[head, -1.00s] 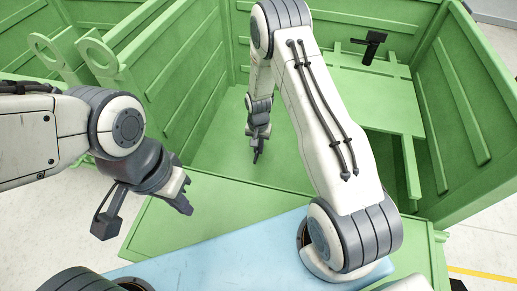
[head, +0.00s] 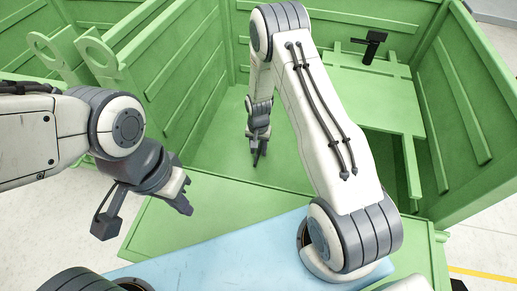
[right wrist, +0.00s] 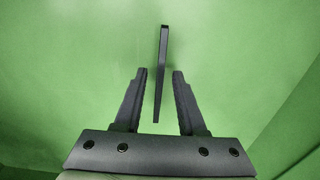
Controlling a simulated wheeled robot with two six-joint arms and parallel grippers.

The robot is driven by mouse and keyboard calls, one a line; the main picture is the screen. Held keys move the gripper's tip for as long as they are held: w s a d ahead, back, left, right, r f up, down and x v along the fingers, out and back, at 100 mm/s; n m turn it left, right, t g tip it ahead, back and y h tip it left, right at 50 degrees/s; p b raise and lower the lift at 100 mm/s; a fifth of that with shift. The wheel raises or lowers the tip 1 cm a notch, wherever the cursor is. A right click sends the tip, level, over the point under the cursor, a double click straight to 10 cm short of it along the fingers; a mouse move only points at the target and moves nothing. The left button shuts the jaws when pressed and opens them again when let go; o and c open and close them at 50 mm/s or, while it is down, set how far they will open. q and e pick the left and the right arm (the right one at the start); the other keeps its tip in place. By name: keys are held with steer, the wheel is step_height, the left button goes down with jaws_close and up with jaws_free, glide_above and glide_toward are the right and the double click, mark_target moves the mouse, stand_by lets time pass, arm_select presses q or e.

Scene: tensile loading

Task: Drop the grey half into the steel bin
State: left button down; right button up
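The grey half (right wrist: 161,70) is a thin dark grey strip in the right wrist view. It stands between the two fingers of my right gripper (right wrist: 159,88), with green gaps on both sides. The right gripper is open and touches the strip on neither side. In the head view, my right gripper (head: 258,138) points down inside the large green bin (head: 205,150), with a dark tip below it. Whether the strip rests on the floor or is in the air, I cannot tell. My left gripper (head: 183,203) is at the left, near the bin's front edge; its opening is unclear.
High green walls surround the bin floor. A green ledge (head: 375,100) with a black tool-like object (head: 371,45) is at the right. Green panels with rings (head: 97,55) stand at the left. A light blue surface (head: 220,250) lies in front.

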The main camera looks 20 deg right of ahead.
step_height(320, 180, up, 12)
steer(key=p, duration=0.7)
steer(key=s+a+r+n, duration=0.3)
steer(key=a+r, duration=0.5)
steer(key=r, duration=0.3)
steer(key=s+a+r+n, duration=0.3)
steer(key=s+a+r, duration=0.1)
steer(key=s+r, duration=0.25)
steer(key=s+a+r+n, duration=0.35)
steer(key=s+r, duration=0.25)
steer(key=s, duration=0.2)
steer(key=s+r+n+y, duration=0.1)
steer(key=s+r+n, duration=0.2)
steer(key=s, duration=0.7)
steer(key=shift+s+d+r+n+p, duration=0.15)
steer(key=shift+d+r+n+p, duration=0.25)
steer(key=shift+n, duration=0.45)
steer(key=shift+d, duration=0.1)
